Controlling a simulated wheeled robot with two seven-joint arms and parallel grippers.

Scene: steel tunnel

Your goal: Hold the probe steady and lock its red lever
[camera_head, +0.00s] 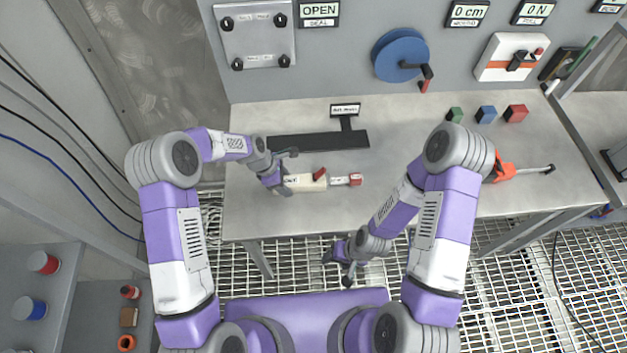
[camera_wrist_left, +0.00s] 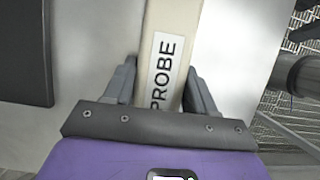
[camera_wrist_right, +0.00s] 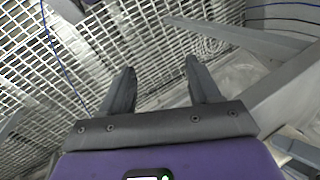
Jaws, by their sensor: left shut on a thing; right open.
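The cream probe (camera_head: 306,182) lies on the steel workbench, pointing right, with a lighter section and a red tip (camera_head: 355,179) at its right end. Its red lever (camera_head: 319,174) sticks up near the middle, tilted to the upper right. My left gripper (camera_head: 284,184) is shut on the probe's left part; in the left wrist view the fingers (camera_wrist_left: 160,92) lie on both sides of the body marked PROBE (camera_wrist_left: 166,62). The lever is outside that view. My right gripper (camera_head: 340,265) is open and empty in front of the bench edge; its fingers (camera_wrist_right: 160,88) show only floor grating between them.
A dark flat stand (camera_head: 318,141) with a sign lies behind the probe. Green, blue and red blocks (camera_head: 487,114) and an orange tool (camera_head: 502,168) are at the right. A blue wheel with a crank (camera_head: 400,55) is on the wall panel. The bench front edge (camera_head: 300,235) lies between my right gripper and the probe.

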